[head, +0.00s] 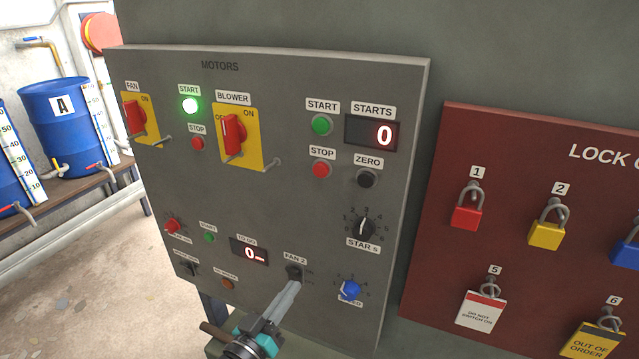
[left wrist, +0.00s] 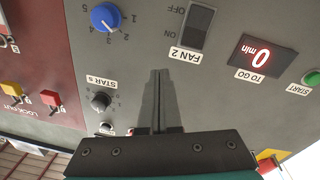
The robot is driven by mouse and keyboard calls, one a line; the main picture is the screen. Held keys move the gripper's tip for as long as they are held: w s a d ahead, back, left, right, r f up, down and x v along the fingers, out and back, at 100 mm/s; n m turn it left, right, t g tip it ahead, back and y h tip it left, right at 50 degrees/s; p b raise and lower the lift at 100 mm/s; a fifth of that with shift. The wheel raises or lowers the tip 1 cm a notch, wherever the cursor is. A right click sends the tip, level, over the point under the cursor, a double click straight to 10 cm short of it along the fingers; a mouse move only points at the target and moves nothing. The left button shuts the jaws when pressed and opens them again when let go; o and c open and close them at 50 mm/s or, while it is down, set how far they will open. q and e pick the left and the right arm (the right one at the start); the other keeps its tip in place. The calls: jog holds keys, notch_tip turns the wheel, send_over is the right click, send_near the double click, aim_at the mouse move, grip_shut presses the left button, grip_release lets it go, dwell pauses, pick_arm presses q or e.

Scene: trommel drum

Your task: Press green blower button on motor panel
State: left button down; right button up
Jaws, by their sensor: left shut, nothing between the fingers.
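The grey MOTORS panel (head: 190,70) carries the yellow-backed BLOWER switch (head: 233,135) with a red handle. Right of it is an unlit green START button (head: 321,124), above a red STOP button (head: 321,169). A brightly lit green START button (head: 190,105) sits between the FAN switch (head: 135,117) and the BLOWER switch. My left gripper (head: 294,284) is shut and empty, low on the panel by the FAN 2 switch (head: 294,271), well below the unlit START button. In the left wrist view, the fingers (left wrist: 159,74) point toward the panel below FAN 2. Contact cannot be told. My right gripper is not in view.
The STARTS display (head: 371,134) reads 0. A blue knob (head: 350,290) and the STAR s dial (head: 363,228) lie right of my gripper. A small green START button (head: 209,238) is lower left. The red lockout board (head: 440,190) with padlocks stands at the right.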

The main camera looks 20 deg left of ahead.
pick_arm(q)
notch_tip(320, 180, up, 18)
jog(key=t+h+p, duration=0.2)
jog(key=t, duration=0.2)
jog(key=m+t+h+p, duration=0.2)
jog(key=m+h, duration=0.1)
jog(key=h, duration=0.2)
send_near(321, 126)
jog(key=s+d+r, duration=0.2)
jog(key=s+r, duration=0.3)
jog(key=s, duration=0.1)
jog(key=shift+a+r, duration=0.1)
jog(key=shift+w, duration=0.15)
jog(key=shift+w+b, duration=1.5)
jog(key=shift+w, duration=2.8)
jog(key=shift+w+n, duration=0.3)
jog(key=shift+w, duration=0.15)
